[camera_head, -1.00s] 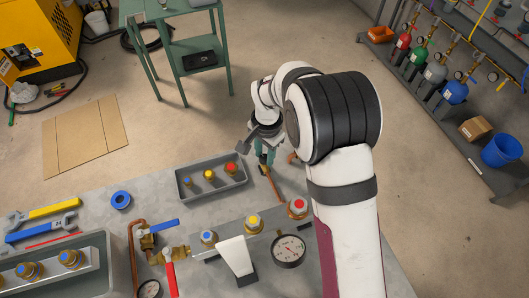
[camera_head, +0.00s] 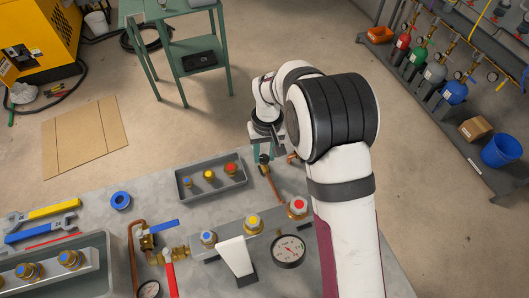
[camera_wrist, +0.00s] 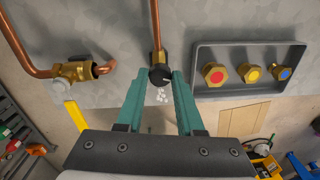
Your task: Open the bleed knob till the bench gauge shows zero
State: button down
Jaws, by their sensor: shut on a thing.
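The black bleed knob (camera_wrist: 160,73) sits at the end of a thin copper pipe at the bench edge. My gripper (camera_wrist: 159,80) has its two teal fingers on either side of the knob and is shut on it. Small white puffs (camera_wrist: 162,95) show just below the knob. In the head view my gripper (camera_head: 263,152) is at the far bench edge, partly hidden by my wrist. The round white bench gauge (camera_head: 289,251) lies right of the white block; its needle is too small to read surely.
A grey tray (camera_head: 211,189) with blue, yellow and red-capped fittings stands left of the knob. A brass valve with a yellow handle (camera_wrist: 73,116) shows in the wrist view. Wrenches (camera_head: 40,226) lie at the bench's left.

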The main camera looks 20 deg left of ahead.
aim_at(263, 155)
jog(key=n, duration=0.5)
jog(key=shift+n, duration=0.3)
jog(key=n, duration=0.4)
jog(key=shift+n, duration=0.3)
jog(key=n, duration=0.4)
jog(key=shift+a+h, duration=0.1)
jog(key=shift+h, duration=0.2)
jog(key=n, duration=0.5)
jog(key=shift+n, duration=0.3)
jog(key=c, duration=0.5)
grip_release()
jog(key=shift+c, duration=0.2)
jog(key=shift+r, duration=0.1)
notch_tip(263, 155, up, 16)
jog(key=shift+w+a, duration=0.25)
